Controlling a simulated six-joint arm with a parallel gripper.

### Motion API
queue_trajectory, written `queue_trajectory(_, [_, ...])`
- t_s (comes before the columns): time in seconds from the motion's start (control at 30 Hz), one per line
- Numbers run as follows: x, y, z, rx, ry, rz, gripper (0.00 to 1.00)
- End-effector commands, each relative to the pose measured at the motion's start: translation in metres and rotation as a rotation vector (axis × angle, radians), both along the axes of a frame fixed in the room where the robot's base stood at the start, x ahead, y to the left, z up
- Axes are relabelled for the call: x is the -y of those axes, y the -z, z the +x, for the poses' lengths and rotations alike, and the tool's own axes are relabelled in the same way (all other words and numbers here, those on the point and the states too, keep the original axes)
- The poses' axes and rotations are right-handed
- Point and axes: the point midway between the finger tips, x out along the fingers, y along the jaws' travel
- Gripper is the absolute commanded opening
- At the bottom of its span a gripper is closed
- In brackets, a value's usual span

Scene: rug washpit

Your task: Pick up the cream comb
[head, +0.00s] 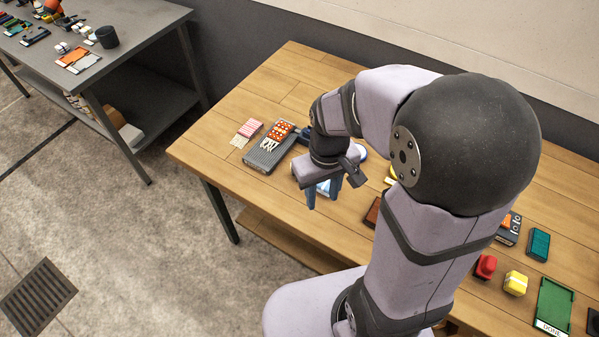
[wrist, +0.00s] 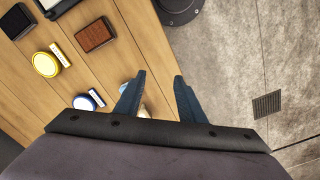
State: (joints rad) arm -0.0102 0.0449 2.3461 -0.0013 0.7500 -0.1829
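My gripper (head: 323,190) is over the front edge of the wooden table, with its two blue fingers pointing down. In the wrist view the fingers (wrist: 159,84) are apart, with table edge and floor between them and nothing clearly held. A small cream toothed shape, perhaps the cream comb (head: 268,145), lies on a dark grey ridged tray (head: 258,162) beside a red-orange dotted piece (head: 280,131), left of my gripper. I cannot be sure it is the comb. In the wrist view a pale thing is partly hidden behind the left finger, too little to identify.
A striped pink-white stack (head: 249,128) lies left of the tray. A yellow round thing (wrist: 46,64), a blue-white round thing (wrist: 84,103) and a brown block (wrist: 95,35) are on the table (head: 230,107). Red (head: 486,266) and yellow (head: 515,283) blocks stand right. The table's left end is clear.

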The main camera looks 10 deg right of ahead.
Motion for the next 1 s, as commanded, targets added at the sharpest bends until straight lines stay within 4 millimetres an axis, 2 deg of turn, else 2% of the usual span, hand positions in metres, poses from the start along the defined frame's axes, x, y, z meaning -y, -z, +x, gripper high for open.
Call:
queue_trajectory(0.03, [-0.001,0.003,0.019,-0.003,-0.053,0.0,0.36])
queue_trajectory(0.2, [-0.006,0.015,0.08,-0.006,-0.265,0.001,0.36])
queue_trajectory(0.3, [-0.009,0.025,0.111,-0.005,-0.377,0.001,0.36])
queue_trajectory(0.43, [-0.012,0.037,0.141,-0.004,-0.494,0.001,0.36])
queue_trajectory(0.63, [-0.015,0.047,0.162,-0.002,-0.584,0.0,0.36])
queue_trajectory(0.83, [-0.015,0.05,0.164,-0.002,-0.594,0.001,0.36])
queue_trajectory(1.0, [-0.015,0.063,0.163,-0.005,-0.593,0.001,0.36])
